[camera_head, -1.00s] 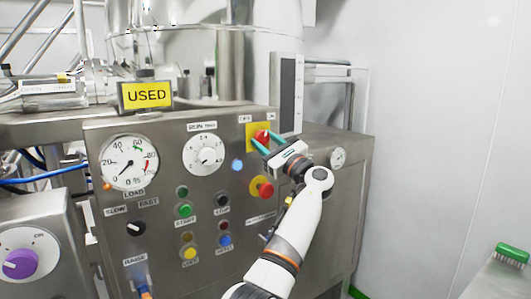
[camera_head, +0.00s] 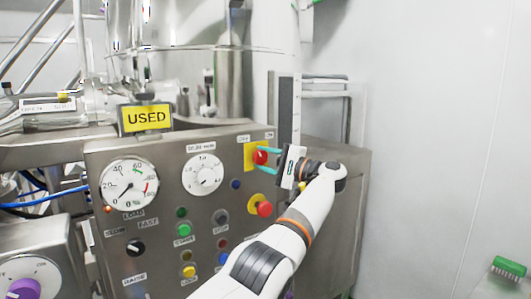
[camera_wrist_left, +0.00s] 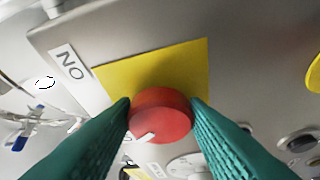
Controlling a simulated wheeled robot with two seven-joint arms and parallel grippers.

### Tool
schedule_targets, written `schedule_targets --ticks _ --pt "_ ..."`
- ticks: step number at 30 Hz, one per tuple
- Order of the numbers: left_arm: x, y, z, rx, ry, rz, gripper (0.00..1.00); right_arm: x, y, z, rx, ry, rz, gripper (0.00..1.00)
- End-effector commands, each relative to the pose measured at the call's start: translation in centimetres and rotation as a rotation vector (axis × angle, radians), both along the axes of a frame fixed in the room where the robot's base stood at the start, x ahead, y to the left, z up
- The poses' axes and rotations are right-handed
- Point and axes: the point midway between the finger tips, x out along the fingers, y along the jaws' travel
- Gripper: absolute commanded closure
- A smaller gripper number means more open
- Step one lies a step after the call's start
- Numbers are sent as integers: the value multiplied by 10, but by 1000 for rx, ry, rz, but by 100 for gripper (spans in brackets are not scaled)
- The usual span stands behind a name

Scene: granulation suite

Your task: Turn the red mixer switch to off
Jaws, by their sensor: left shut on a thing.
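The red mixer switch (camera_head: 260,157) is a round red knob on a yellow plate (camera_head: 250,153) at the panel's upper right. A small OFF label (camera_head: 243,139) and an ON label (camera_head: 269,135) sit above the plate. My left gripper (camera_head: 266,160) comes from the right, its teal fingers shut on the knob. In the left wrist view the red knob (camera_wrist_left: 161,114) sits between both fingertips, with a white mark at its lower left. My right gripper is not in view.
A red emergency-type button (camera_head: 264,209) on a yellow base is below the switch, close to my left arm. A dark blue lamp (camera_head: 235,185), a white dial (camera_head: 203,175) and a load gauge (camera_head: 129,184) are to the left. A yellow USED sign (camera_head: 146,118) stands above the panel.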

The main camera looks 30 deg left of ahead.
Motion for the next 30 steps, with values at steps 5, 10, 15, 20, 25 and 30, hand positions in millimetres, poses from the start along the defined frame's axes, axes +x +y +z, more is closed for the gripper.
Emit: schedule_targets --ticks 5,10,15,20,25,30 --pt "0 -1 3 -48 -110 0 83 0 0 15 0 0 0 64" --pt "1 -1 3 -79 -188 -2 83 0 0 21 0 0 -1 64" --pt "1 -1 2 -99 -234 -1 83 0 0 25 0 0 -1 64" --pt "1 -1 1 -106 -253 -2 83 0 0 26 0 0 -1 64" --pt "1 -1 0 -108 -257 -1 83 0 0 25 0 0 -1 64" --pt "1 -1 0 -108 -257 -1 83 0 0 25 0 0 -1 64"
